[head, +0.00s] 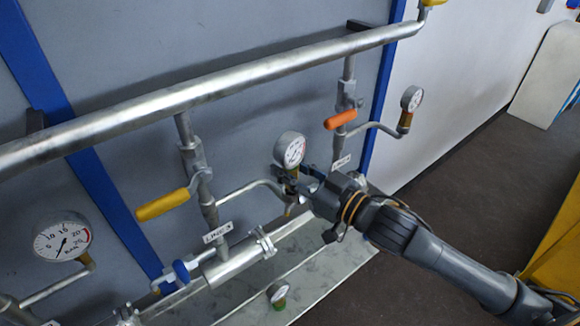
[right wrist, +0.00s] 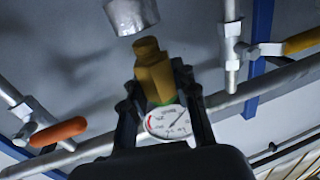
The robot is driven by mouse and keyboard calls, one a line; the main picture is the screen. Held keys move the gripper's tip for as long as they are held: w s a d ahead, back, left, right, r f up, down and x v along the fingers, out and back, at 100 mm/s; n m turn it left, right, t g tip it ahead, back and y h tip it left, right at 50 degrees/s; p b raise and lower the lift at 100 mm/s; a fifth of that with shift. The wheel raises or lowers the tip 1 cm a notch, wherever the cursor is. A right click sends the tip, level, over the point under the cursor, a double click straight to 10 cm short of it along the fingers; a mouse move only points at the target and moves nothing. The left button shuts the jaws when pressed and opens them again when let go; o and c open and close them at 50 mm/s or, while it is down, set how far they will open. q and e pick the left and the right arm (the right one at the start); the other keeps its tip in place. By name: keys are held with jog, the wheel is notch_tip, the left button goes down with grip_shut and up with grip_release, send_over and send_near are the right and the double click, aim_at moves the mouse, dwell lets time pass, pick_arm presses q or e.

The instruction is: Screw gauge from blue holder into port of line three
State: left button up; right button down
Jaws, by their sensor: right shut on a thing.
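My right gripper (head: 296,180) is shut on a pressure gauge (head: 290,149) with a white round dial and a brass stem. In the right wrist view the fingers (right wrist: 163,100) close around the brass stem (right wrist: 152,68), with the dial (right wrist: 168,122) between them. The line three label (head: 217,232) is on the pipe to the left. A thin curved branch pipe (head: 245,186) runs from that line toward the held gauge. I cannot make out a blue holder. My left gripper is out of view.
A yellow valve handle (head: 163,204) and a blue handle (head: 181,271) are on the left. An orange handle (head: 341,120) and another mounted gauge (head: 411,99) are on the right. A small green-based gauge (head: 278,293) is on the metal ledge (head: 315,262). A thick rail (head: 200,90) crosses above.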

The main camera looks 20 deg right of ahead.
jog(key=shift+f, duration=0.1)
dwell(1.1)
jog(key=shift+f+b, duration=0.45)
jog(key=shift+f, duration=0.45)
jog(key=shift+a+r+m+t+h, duration=0.1)
jog(key=shift+m+t+h, duration=0.5)
jog(key=shift+m+h, duration=0.5)
jog(key=shift+m+t+h, duration=0.35)
jog(key=shift+m+h, duration=0.35)
jog(key=shift+h, duration=0.6)
jog(key=shift+m+t+h, duration=0.35)
jog(key=shift+m+h, duration=0.35)
jog(key=shift+h, duration=0.6)
jog(key=c, duration=1.1)
grip_release()
jog(key=shift+o, duration=0.7)
